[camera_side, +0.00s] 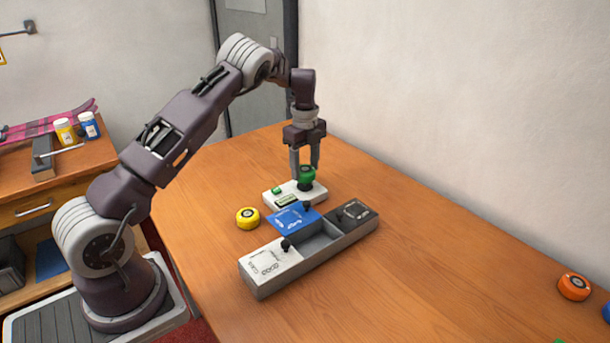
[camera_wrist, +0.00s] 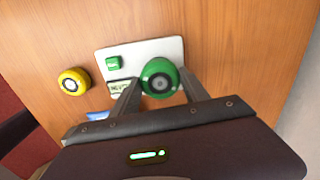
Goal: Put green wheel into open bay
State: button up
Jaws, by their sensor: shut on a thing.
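The green wheel (camera_side: 307,174) is between the fingers of my gripper (camera_side: 305,170), at the right part of a white device (camera_side: 277,200) with a small green button and a display. My gripper is shut on the wheel, which also shows in the wrist view (camera_wrist: 159,80). Whether the wheel touches the device below it I cannot tell. A grey tray (camera_side: 318,262) with several bays stands in front of the device. Its middle bay (camera_side: 315,239) is open and looks empty. White and dark lids with black knobs cover the end bays. A blue lid (camera_side: 293,218) lies behind the open bay.
A yellow wheel (camera_side: 247,218) lies left of the device, and it also shows in the wrist view (camera_wrist: 74,81). An orange wheel (camera_side: 574,287) lies far right, with a blue one (camera_side: 606,313) partly cut off.

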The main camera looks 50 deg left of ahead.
jog(key=r, duration=0.7)
jog(key=shift+d+r, duration=0.15)
jog(key=shift+d, duration=0.15)
jog(key=s+d+f, duration=0.1)
jog(key=s+d, duration=0.2)
jog(key=d, duration=0.6)
send_over(315, 250)
jog(key=shift+m, duration=0.4)
jog(key=shift+s+f, duration=0.1)
jog(key=shift+f, duration=4.65)
jog(key=shift+f, duration=0.1)
jog(key=shift+f, duration=0.55)
jog(key=o, duration=1.7)
